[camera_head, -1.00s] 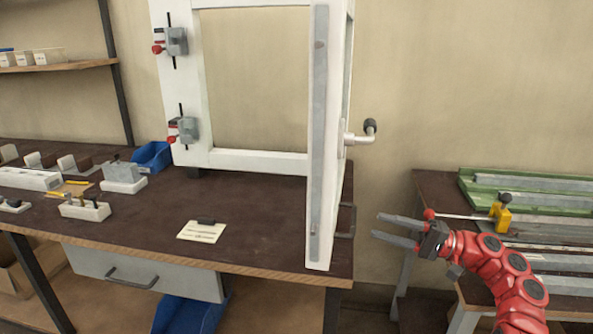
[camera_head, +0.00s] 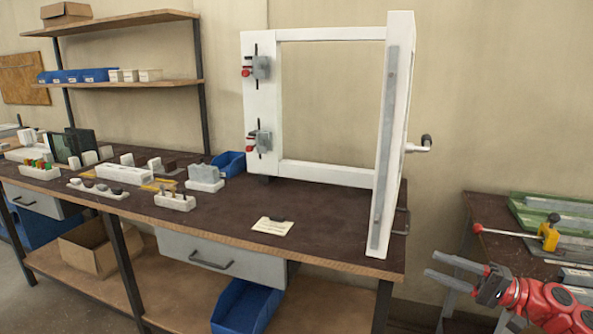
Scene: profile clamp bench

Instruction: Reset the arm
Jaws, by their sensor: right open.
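My right gripper (camera_head: 455,271) is at the lower right in the head view, with its red arm coming in from the right edge. Its two grey fingers point left and are spread apart with nothing between them. It is in front of the gap between the main bench (camera_head: 330,240) and the side table (camera_head: 480,205), apart from both as far as I can tell. My left gripper is not in view.
A white frame (camera_head: 330,174) with two clamps (camera_head: 260,67) and a crank handle (camera_head: 424,144) stands on the bench's right end. A yellow-and-red clamp (camera_head: 549,237) lies on the side table. Holders and blocks fill the bench's left; a paper card (camera_head: 272,226) lies near its front.

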